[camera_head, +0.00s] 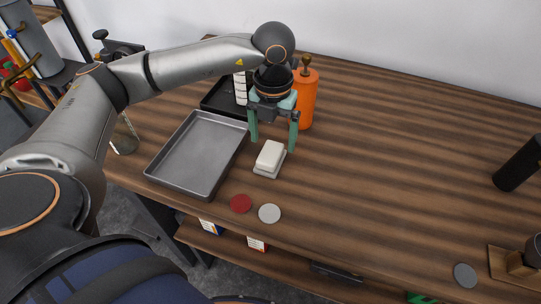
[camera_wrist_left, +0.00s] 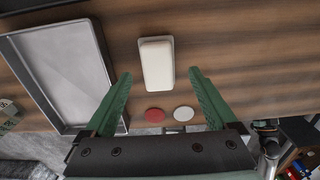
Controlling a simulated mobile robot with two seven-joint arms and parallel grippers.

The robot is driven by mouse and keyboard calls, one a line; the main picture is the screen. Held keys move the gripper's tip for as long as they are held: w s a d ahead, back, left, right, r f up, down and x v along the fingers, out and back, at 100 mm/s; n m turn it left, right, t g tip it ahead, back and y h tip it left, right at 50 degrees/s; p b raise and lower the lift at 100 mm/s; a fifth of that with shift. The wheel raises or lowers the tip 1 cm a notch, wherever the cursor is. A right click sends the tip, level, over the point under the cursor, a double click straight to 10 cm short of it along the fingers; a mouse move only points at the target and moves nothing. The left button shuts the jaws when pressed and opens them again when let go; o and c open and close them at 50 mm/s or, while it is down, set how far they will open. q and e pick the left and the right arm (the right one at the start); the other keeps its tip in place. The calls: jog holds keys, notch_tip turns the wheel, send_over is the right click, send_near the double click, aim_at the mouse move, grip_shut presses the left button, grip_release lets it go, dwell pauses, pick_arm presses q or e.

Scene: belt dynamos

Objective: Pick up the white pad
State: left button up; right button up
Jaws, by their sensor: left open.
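The white pad (camera_head: 270,154) is a small rounded block on a light grey base, lying on the wooden table to the right of the grey metal tray. It also shows in the left wrist view (camera_wrist_left: 157,64), beyond and between the two spread fingers. My left gripper (camera_head: 273,145) has green fingers pointing down and is open and empty. In the head view its fingertips hang near the far end of the pad; I cannot tell exactly how high above it. My right gripper is not in view.
A grey metal tray (camera_head: 154,178) lies left of the pad. An orange bottle (camera_head: 308,98) stands just behind my gripper, beside a black tray (camera_head: 216,101). A red disc (camera_head: 241,203) and a white disc (camera_head: 269,214) lie near the front edge. The table's middle right is clear.

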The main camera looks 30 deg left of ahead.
aim_at(270, 152)
pick_arm(q)
jog(key=f, duration=0.4)
jog(key=shift+s+a+f, duration=0.15)
jog(key=shift+s+f, duration=0.05)
jog(key=shift+s, duration=0.05)
jog(key=shift+c, duration=0.3)
grip_shut()
jog(key=shift+r, duration=0.15)
jog(key=shift+r, duration=0.55)
jog(key=r, duration=0.2)
jog(key=shift+s+a+r, duration=0.15)
jog(key=shift+s+r, duration=0.15)
jog(key=shift+r, duration=0.1)
jog(key=s+a+r+b, duration=0.1)
jog(key=s+a+r, duration=0.2)
jog(key=s+r, duration=0.6)
jog(key=s, duration=0.4)
jog(key=shift+a+b, duration=0.3)
jog(key=shift+b, duration=0.1)
